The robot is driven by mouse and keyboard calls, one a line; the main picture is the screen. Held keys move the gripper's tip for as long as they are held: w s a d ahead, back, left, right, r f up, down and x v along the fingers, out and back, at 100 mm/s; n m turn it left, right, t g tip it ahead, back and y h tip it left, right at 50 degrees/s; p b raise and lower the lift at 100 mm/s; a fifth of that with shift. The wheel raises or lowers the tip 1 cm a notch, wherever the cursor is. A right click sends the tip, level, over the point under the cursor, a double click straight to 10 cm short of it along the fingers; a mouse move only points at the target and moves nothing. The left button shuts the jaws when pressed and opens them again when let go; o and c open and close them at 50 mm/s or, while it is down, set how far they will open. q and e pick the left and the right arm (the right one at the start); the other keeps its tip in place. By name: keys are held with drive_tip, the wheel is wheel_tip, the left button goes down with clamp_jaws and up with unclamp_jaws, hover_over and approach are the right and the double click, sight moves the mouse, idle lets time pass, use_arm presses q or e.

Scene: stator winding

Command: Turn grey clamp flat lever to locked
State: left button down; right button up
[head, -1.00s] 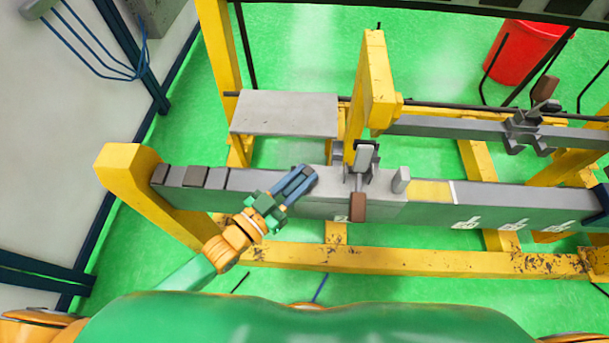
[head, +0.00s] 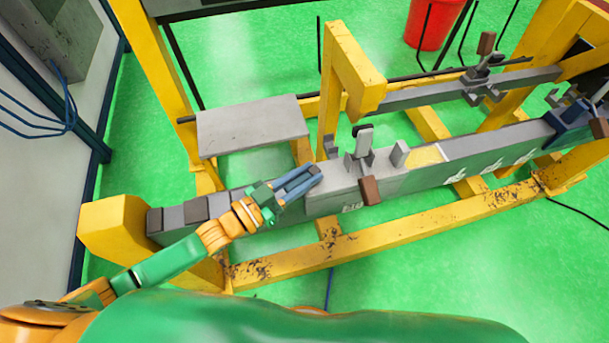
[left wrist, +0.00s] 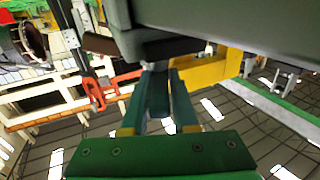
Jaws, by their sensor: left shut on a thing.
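The grey clamp (head: 361,164) sits on the long grey bar. Its grey flat lever (head: 365,138) stands upright, and a brown handle (head: 371,191) hangs at the bar's front side. My left gripper (head: 316,173) is left of the clamp, its blue fingers along the bar and apart from the brown handle in the head view. In the left wrist view the fingers (left wrist: 157,80) close together just under a dark flat piece (left wrist: 165,47). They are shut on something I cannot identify. My right gripper is out of view.
The long grey bar (head: 455,147) lies across a yellow frame (head: 400,219). A yellow post (head: 350,60) rises behind the clamp, and a grey plate (head: 252,125) lies left of it. A second clamp (head: 482,75) is further back.

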sight(286, 191)
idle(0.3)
use_arm(q)
drive_tip(key=c, duration=0.9)
unclamp_jaws()
drive_tip(key=shift+r, duration=0.1)
drive_tip(key=shift+c, duration=0.2)
drive_tip(key=shift+o, duration=0.9)
drive_tip(key=shift+w+d, duration=0.1)
drive_tip(key=shift+d, duration=0.1)
drive_tip(key=b+v, duration=0.1)
drive_tip(key=v, duration=0.5)
drive_tip(key=shift+a+f, duration=0.1)
drive_tip(key=shift+f, duration=0.1)
drive_tip(key=shift+s+a+r, duration=0.15)
drive_tip(key=shift+s+a, duration=0.2)
drive_tip(key=shift+s, duration=0.05)
drive_tip(key=shift+c, duration=0.2)
